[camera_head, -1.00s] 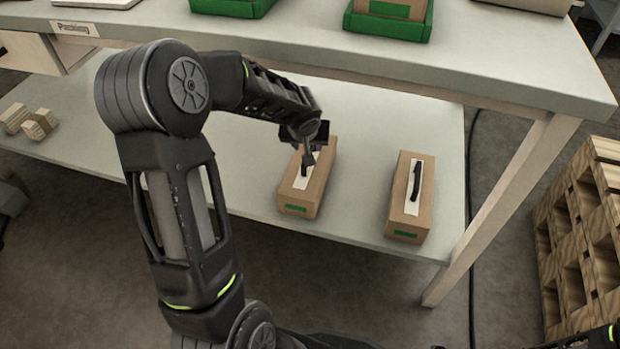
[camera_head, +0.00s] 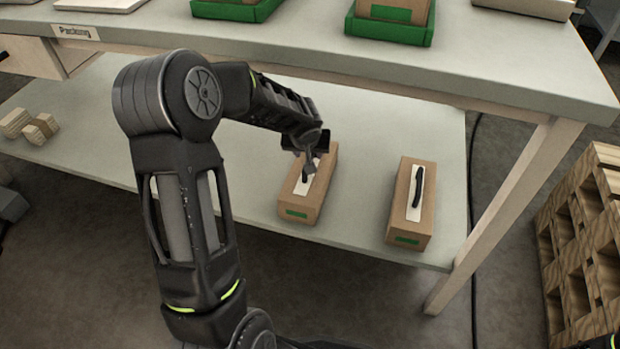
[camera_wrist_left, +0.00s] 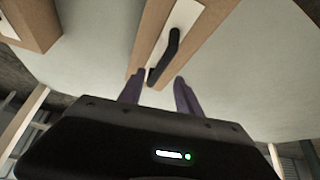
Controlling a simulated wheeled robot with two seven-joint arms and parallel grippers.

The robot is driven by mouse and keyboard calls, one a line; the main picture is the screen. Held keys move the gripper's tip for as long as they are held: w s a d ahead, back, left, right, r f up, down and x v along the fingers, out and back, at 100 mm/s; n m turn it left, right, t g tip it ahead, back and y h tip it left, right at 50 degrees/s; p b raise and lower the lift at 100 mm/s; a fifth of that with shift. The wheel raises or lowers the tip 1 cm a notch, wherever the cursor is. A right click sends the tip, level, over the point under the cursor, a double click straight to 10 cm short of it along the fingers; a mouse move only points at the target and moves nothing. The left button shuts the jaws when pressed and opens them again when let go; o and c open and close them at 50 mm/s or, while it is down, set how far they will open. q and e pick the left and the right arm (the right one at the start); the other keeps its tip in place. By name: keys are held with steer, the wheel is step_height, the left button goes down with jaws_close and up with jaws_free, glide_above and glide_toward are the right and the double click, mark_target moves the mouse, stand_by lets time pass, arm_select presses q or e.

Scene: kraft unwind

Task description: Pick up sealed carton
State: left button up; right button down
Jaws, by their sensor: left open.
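Two sealed brown cartons, each with a white strip, a black handle on top and a green label, stand on the lower shelf. My left gripper (camera_head: 310,165) is over the left one of these cartons (camera_head: 312,204), close above its handle. In the left wrist view my gripper (camera_wrist_left: 160,90) is open, its two fingers apart, with the carton (camera_wrist_left: 205,22) and its black handle (camera_wrist_left: 168,50) just ahead of and between the fingertips. The other carton (camera_head: 425,222) stands to the right, and part of a carton (camera_wrist_left: 32,22) shows at the upper left of the wrist view.
The upper table (camera_head: 480,75) overhangs the shelf (camera_head: 355,140) behind the cartons. Green trays (camera_head: 385,33) stand on the table. Small wooden blocks (camera_head: 40,128) lie at the shelf's left end. A table leg (camera_head: 500,210) and a wooden pallet stack (camera_head: 590,235) are at the right.

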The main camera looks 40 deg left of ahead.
arm_select(q)
steer(key=b+x, duration=0.1)
steer(key=x, duration=0.4)
steer(key=shift+s+d+f+b, duration=0.15)
steer(key=shift+b, duration=0.15)
jaws_close()
stand_by(0.5)
stand_by(1.0)
